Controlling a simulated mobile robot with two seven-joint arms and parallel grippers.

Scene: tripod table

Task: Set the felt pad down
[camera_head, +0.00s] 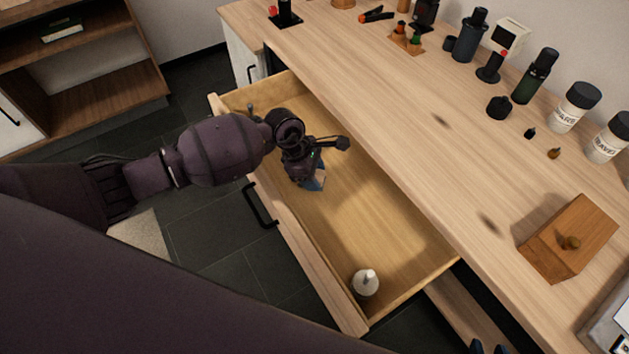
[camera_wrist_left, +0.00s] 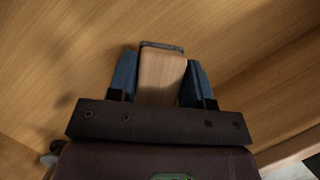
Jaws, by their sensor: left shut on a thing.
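The felt pad (camera_wrist_left: 161,78) appears as a pale wooden block with a dark grey edge at its far end. My left gripper (camera_wrist_left: 160,82) is shut on it, with a blue finger against each side. Only a small tan bit of the pad (camera_head: 321,178) shows there. I cannot tell whether the pad touches the drawer floor. My right gripper (camera_head: 488,348) shows only as two blue fingertips, apart, at the bottom edge.
A white, pointed-top object (camera_head: 365,284) stands in the drawer's near corner. The drawer floor between it and my left gripper is clear. The worktop (camera_head: 400,110) above holds a wooden box (camera_head: 568,240), jars and bottles towards the back.

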